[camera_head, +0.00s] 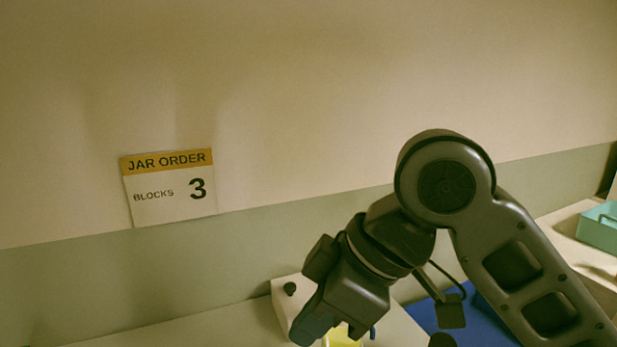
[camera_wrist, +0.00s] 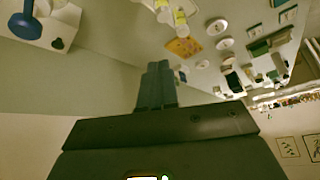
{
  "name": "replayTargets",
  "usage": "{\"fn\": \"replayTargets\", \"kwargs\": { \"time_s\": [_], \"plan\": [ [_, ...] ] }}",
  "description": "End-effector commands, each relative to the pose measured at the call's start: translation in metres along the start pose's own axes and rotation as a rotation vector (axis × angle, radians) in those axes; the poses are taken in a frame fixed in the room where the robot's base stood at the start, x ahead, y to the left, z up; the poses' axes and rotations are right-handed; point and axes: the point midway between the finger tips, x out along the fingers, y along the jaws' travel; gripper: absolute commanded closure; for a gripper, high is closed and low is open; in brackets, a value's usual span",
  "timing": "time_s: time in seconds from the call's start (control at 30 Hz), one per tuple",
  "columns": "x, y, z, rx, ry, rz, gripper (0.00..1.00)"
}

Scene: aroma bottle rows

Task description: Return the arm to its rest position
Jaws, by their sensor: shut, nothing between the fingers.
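My arm is raised and bent in front of the wall, on the right side of the head view. My gripper (camera_head: 312,328) points down and to the left, low in the head view, close to a white box. In the wrist view the fingers of my gripper (camera_wrist: 156,80) are together with nothing between them. The fingertips appear clear of the things on the counter.
A white box (camera_head: 284,310) with a dark knob and something yellow (camera_head: 342,338) are near my gripper. A blue mat (camera_head: 482,318) and a teal tray (camera_head: 600,228) lie right. An orange square (camera_wrist: 183,47) lies among white discs (camera_wrist: 216,27).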

Motion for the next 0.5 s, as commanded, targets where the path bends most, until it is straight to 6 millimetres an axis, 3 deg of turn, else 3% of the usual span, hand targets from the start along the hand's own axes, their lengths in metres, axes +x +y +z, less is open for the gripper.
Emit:
{"fn": "replayTargets", "kwargs": {
  "time_s": [0.3,0.5],
  "plan": [
    [0.033,-0.016,-0.045,0.190,0.407,0.003,1.00],
    [0.045,-0.017,-0.053,0.381,0.666,0.048,1.00]
  ]
}}
